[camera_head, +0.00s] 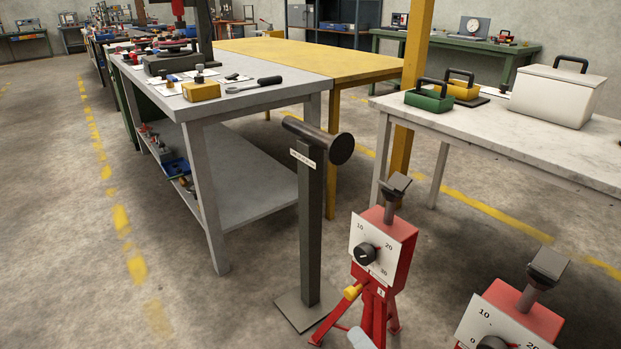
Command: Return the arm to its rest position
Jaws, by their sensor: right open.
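The flanged spool (318,139) is a dark cylinder with a round flange at its right end. It lies across the top of a dark grey post (309,235), which has a small white label near its top. Most of that gripper is cut off by the frame. My left gripper is not in view.
Two red stands with dials, one in the middle (396,244) and one at bottom right (526,312), stand right of the post. A grey workbench (262,95) with tools is behind left. A white-topped table (480,125) is at right. Open floor lies left.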

